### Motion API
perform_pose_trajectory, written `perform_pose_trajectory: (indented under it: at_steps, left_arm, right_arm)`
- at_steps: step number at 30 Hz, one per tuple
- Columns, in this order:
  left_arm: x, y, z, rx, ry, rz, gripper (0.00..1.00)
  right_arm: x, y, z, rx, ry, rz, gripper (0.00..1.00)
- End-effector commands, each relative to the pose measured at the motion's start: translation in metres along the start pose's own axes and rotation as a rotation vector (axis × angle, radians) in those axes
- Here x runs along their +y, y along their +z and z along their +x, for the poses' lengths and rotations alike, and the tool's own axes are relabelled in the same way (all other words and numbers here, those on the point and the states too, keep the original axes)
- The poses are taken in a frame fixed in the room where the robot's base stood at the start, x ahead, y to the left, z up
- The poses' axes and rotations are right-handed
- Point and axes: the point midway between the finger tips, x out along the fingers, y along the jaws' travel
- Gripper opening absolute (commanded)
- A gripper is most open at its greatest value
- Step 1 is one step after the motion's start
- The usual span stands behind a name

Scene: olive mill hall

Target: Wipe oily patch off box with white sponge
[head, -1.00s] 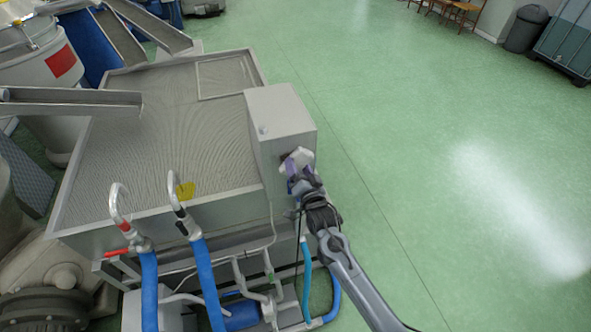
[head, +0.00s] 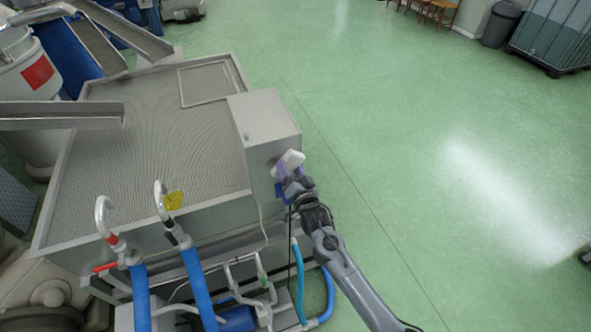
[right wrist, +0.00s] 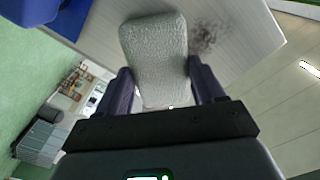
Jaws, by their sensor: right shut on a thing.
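The grey metal box (head: 262,115) stands on the right edge of the large grey-topped machine. My right gripper (head: 287,178) is shut on the white sponge (head: 291,160) in front of the box's near face. In the right wrist view the sponge (right wrist: 154,50) sits between the two purple fingers of the gripper (right wrist: 160,74). The dark, speckled oily patch (right wrist: 207,37) shows on the box face (right wrist: 245,35), just right of the sponge in that view. I cannot tell whether the sponge touches the face. My left gripper is in neither view.
Blue hoses (head: 198,280) with curved metal ends rise at the machine's front, near a yellow marker (head: 173,200). A metal chute (head: 60,115) overhangs the machine's left side. The green floor (head: 400,150) to the right is clear.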

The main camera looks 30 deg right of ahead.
Motion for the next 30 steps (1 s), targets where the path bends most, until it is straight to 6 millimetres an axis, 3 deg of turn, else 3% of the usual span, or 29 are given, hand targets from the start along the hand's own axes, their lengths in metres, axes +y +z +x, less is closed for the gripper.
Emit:
perform_pose_trajectory:
  at_steps: [30]
  left_arm:
    - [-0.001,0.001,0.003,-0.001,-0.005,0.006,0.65]
  right_arm:
    - [-0.044,0.038,0.0,-0.001,-0.001,0.0,0.44]
